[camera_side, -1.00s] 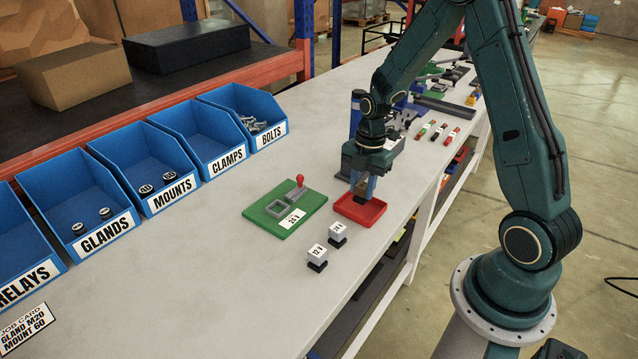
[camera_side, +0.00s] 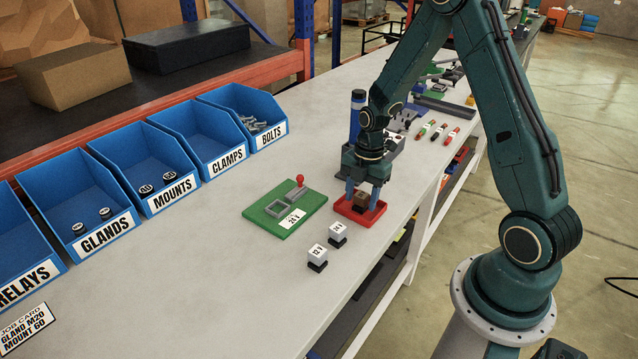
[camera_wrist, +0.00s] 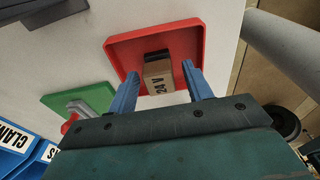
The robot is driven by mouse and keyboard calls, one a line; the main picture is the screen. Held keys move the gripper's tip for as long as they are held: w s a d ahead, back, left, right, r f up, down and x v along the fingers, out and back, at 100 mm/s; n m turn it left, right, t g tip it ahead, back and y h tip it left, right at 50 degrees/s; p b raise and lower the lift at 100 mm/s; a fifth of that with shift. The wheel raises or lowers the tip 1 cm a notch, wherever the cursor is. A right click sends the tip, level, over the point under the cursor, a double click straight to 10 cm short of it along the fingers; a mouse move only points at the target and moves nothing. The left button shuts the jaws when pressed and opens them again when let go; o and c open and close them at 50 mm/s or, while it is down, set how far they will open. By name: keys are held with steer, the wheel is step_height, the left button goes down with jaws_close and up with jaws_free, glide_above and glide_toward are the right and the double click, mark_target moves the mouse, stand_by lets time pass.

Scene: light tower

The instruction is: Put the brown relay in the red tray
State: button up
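The brown relay (camera_side: 361,201), with a dark base and a "24 V" label, is inside the red tray (camera_side: 372,218). In the wrist view the brown relay (camera_wrist: 160,78) lies near the tray's edge closest to my gripper, with the red floor of the tray (camera_wrist: 190,45) bare around it. My gripper (camera_side: 363,195) is low over the tray with its blue fingers apart, one on each side of the relay. The wrist view shows a gap between each finger of my gripper (camera_wrist: 162,92) and the relay. The relay's underside is hidden.
A green board (camera_side: 270,224) with a grey socket and red-knobbed lever lies left of the tray. Two grey-white relays (camera_side: 317,252) (camera_side: 337,231) stand in front. Labelled blue bins line the far edge. The bench between bins and board is clear.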

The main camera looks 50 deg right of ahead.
mark_target(364, 193)
steer(key=shift+r, duration=0.1)
step_height(364, 193, up, 12)
steer(key=d, duration=0.1)
steer(key=shift+d, duration=0.2)
stand_by(0.6)
stand_by(0.5)
steer(key=s+a+r+m+t+h, duration=0.1)
steer(key=s+a+r+m, duration=0.25)
steer(key=a+r, duration=0.2)
steer(key=s+a+r+m+t, duration=0.2)
steer(key=s+a+r+m, duration=0.15)
steer(key=r+m, duration=0.2)
steer(key=s+a+r+m+t, duration=0.2)
steer(key=s+a+r+m, duration=0.2)
steer(key=s+m, duration=0.5)
steer(key=shift+s+a+t, duration=0.3)
steer(key=shift+s+a, duration=0.5)
steer(key=shift+s, duration=0.15)
